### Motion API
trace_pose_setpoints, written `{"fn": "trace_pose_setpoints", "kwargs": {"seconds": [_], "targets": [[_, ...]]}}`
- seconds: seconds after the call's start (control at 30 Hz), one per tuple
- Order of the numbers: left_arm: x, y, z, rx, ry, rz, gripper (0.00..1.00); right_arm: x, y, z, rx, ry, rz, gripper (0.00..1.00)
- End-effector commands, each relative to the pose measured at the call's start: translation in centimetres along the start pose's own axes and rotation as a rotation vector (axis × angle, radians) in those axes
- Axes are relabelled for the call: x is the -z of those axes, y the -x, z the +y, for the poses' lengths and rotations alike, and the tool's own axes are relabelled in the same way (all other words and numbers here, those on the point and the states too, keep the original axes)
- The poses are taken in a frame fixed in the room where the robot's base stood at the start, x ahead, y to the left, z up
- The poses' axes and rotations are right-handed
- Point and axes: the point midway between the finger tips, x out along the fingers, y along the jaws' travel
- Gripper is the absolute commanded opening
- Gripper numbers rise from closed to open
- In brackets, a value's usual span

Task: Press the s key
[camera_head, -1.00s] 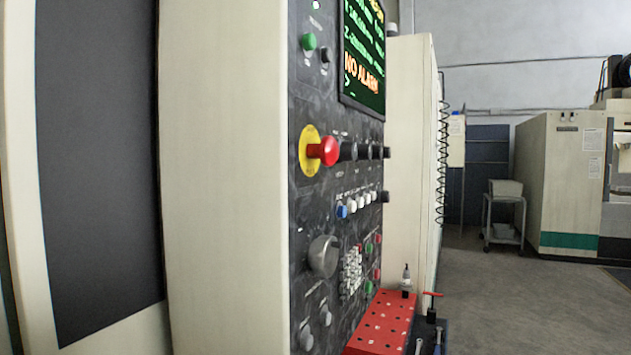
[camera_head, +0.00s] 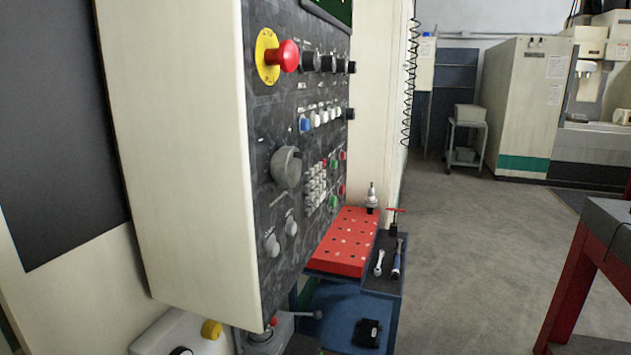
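The machine's dark control panel (camera_head: 275,115) stands at a steep angle left of centre in the head view. Its small white keypad (camera_head: 315,188) sits low on the panel, beside a large grey knob (camera_head: 287,167). The key letters are too small and slanted to read, so I cannot tell which one is the s key. The screen (camera_head: 333,8) is mostly cut off by the top edge. Neither of my grippers shows in this view.
A red stop button (camera_head: 288,56) juts from the panel. A blue cart (camera_head: 338,305) with a red perforated block (camera_head: 343,242) and tools stands close below the panel. A red-legged table (camera_head: 575,280) is at right. Grey floor (camera_head: 460,250) between them is clear.

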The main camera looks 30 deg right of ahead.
Motion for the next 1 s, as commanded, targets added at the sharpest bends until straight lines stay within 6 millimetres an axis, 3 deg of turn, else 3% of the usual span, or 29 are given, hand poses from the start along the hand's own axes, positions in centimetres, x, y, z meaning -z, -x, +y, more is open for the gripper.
{"fn": "trace_pose_setpoints", "kwargs": {"seconds": [0.07,0.53,1.0], "targets": [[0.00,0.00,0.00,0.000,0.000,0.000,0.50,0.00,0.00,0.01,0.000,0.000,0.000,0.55],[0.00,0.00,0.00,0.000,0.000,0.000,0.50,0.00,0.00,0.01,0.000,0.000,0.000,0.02],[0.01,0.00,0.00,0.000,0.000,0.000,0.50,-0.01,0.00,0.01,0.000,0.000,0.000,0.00]]}}
